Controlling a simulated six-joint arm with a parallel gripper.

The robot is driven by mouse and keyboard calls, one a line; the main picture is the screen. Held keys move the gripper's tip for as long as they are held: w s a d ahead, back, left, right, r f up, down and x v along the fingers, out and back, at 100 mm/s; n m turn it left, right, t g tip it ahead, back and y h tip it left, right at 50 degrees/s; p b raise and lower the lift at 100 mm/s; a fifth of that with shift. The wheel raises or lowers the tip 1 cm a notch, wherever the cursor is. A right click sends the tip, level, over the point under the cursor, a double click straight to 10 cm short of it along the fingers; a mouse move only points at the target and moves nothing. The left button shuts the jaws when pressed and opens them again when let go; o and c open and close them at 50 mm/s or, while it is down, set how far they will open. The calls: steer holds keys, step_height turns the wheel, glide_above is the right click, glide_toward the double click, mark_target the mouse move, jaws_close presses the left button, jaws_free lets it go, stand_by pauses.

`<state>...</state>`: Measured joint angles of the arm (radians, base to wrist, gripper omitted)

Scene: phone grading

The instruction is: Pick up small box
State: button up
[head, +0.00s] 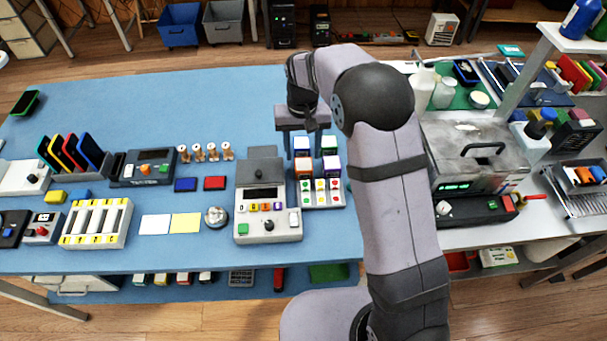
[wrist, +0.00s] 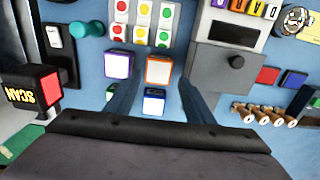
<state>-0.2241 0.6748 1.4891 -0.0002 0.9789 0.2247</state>
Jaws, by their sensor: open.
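Several small boxes with white tops stand in a cluster on the blue table. An orange-edged box (head: 304,166) is at the front left of the cluster, and it shows in the wrist view (wrist: 158,70). A purple-edged box (head: 331,167) is to its right (wrist: 118,65). Behind them are a blue-edged box (wrist: 153,104) and a green-edged box (head: 329,146) (wrist: 115,107). My gripper (head: 301,152) points down over the left pair, open and empty. In the wrist view, its fingers (wrist: 163,78) straddle the orange and blue boxes from above.
A tray with coloured dots (head: 322,194) lies in front of the boxes. A grey device with a display (head: 268,222) stands close on the left. A SCAN device (wrist: 40,92) is on the other side. Wooden pegs (head: 212,153) stand further left. Bare blue table lies behind the pegs.

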mark_target(304, 164)
steer(key=shift+w+d+f+p, duration=0.1)
steer(key=shift+f+p, duration=0.65)
steer(key=shift+f, duration=1.1)
steer(key=shift+w+d+f+p, duration=0.1)
steer(key=shift+f+p, duration=0.65)
steer(key=shift+f, duration=1.1)
steer(key=c, duration=0.8)
